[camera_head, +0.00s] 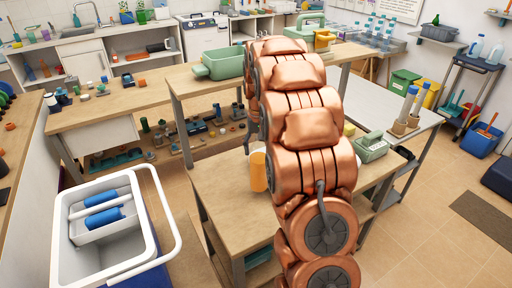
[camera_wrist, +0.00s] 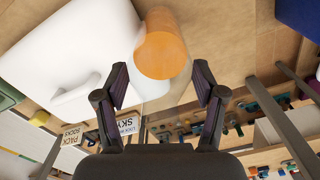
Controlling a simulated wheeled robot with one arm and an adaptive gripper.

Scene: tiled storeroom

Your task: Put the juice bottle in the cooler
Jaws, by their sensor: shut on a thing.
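The juice bottle (camera_head: 258,170) shows as an orange cylinder beside my copper arm, over the wooden table in the head view; the arm hides part of it. In the wrist view the orange juice bottle (camera_wrist: 163,45) lies just beyond the fingertips, with a faint clear part between them. My gripper (camera_wrist: 161,85) is shut on it; the arm hides the gripper in the head view. Whether the bottle touches the table is unclear. The cooler (camera_head: 62,252), white-rimmed with a blue outside, stands open at lower left. A pale tray with blue pieces is inside it.
The wooden table (camera_head: 225,205) has a raised shelf (camera_head: 190,84) bearing a green bin (camera_head: 222,64). A green-lidded box (camera_head: 370,147) sits right of my arm. The cooler's handle (camera_head: 172,215) stands at its right side. A large white object (camera_wrist: 70,60) is left of the bottle in the wrist view.

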